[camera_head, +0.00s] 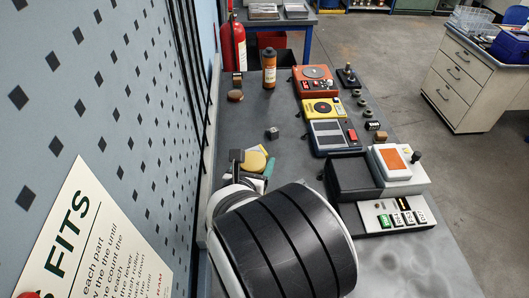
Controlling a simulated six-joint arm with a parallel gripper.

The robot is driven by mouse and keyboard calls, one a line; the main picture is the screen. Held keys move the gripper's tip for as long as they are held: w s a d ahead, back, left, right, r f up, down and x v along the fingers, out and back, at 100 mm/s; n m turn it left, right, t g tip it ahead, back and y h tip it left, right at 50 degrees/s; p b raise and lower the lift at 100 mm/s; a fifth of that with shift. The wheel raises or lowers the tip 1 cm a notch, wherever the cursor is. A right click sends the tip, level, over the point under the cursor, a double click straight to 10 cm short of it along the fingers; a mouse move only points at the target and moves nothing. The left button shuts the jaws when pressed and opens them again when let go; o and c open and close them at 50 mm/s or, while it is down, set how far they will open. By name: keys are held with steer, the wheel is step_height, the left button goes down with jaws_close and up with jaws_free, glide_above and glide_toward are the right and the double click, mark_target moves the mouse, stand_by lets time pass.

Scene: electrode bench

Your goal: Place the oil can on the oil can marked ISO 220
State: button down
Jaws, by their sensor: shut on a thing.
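An orange bottle-shaped can (269,70) with a dark cap and a pale label stands upright near the back of the bench. It may be an oil can. Its label is too small to read, so I cannot tell whether it is marked ISO 220. I cannot make out a second can like it. My black and white arm fills the bottom middle and hides part of the bench.
An orange device (315,80), a yellow device (323,108) and a grey panel device (330,136) line the bench's right side. A dark open tray (352,178) lies nearer. A perforated wall (100,90) bounds the left.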

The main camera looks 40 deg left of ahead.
jaws_free()
steer(key=v, duration=0.7)
steer(key=shift+s+d+r, duration=0.15)
steer(key=shift+s+r, duration=0.05)
